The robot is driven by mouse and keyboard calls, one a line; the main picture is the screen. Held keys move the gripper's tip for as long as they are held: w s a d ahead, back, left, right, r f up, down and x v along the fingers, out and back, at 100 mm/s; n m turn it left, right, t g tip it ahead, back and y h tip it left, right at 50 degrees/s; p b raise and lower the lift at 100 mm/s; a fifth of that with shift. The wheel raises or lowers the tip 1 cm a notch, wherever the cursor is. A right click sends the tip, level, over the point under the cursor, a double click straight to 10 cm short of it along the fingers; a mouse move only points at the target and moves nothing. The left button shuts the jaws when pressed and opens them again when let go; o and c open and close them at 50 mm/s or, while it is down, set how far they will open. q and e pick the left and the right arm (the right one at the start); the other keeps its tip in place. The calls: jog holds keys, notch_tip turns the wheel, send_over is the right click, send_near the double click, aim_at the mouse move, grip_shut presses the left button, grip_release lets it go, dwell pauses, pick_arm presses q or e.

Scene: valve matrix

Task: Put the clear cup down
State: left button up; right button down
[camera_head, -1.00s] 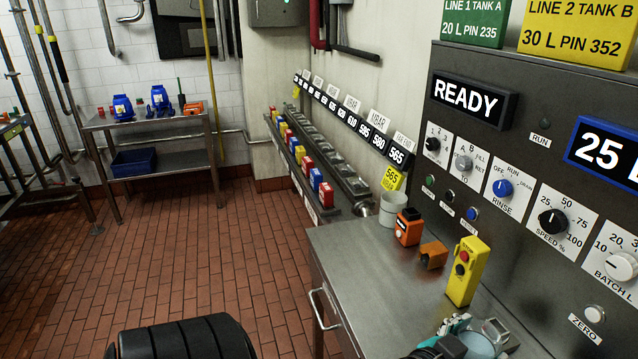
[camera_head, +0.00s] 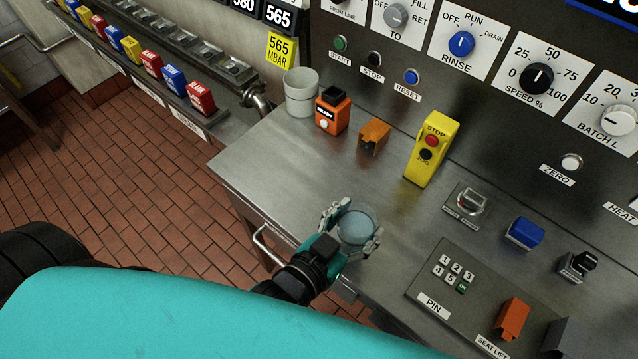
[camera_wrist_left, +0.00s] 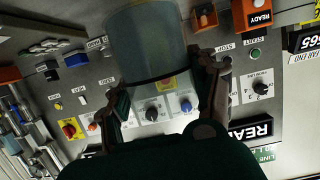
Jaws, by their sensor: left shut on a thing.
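The clear cup (camera_head: 357,229) is a see-through, bluish cup near the front edge of the steel counter (camera_head: 285,150). My left gripper (camera_head: 350,233) is shut on it, with a finger on either side. In the left wrist view, the cup (camera_wrist_left: 146,38) shows large at the top between the fingers of my gripper (camera_wrist_left: 165,90). I cannot tell whether its base touches the counter. My right gripper is not in view.
A pale grey cup (camera_head: 301,92), an orange box (camera_head: 333,112), a smaller orange block (camera_head: 374,137) and a yellow stop box (camera_head: 432,150) stand along the back. A PIN keypad (camera_head: 453,273) lies right. The counter between cup and back row is clear.

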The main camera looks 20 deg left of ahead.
pick_arm(q)
jog(key=shift+w+a, duration=0.15)
jog(key=shift+w, duration=0.1)
jog(key=w+a+f+p, duration=0.1)
jog(key=w+a, duration=0.2)
jog(key=w+a+f+p, duration=0.1)
jog(key=w+a+p, duration=0.1)
jog(key=w+a, duration=0.1)
jog(key=w+a+f+p, duration=0.1)
jog(key=w+a+f, duration=0.1)
jog(key=w+a, duration=0.2)
jog(key=shift+w, duration=0.4)
jog(key=shift+f, duration=0.5)
jog(key=shift+d, duration=0.1)
jog(key=o, duration=1.4)
jog(key=shift+f, duration=0.15)
jog(key=shift+o, duration=0.2)
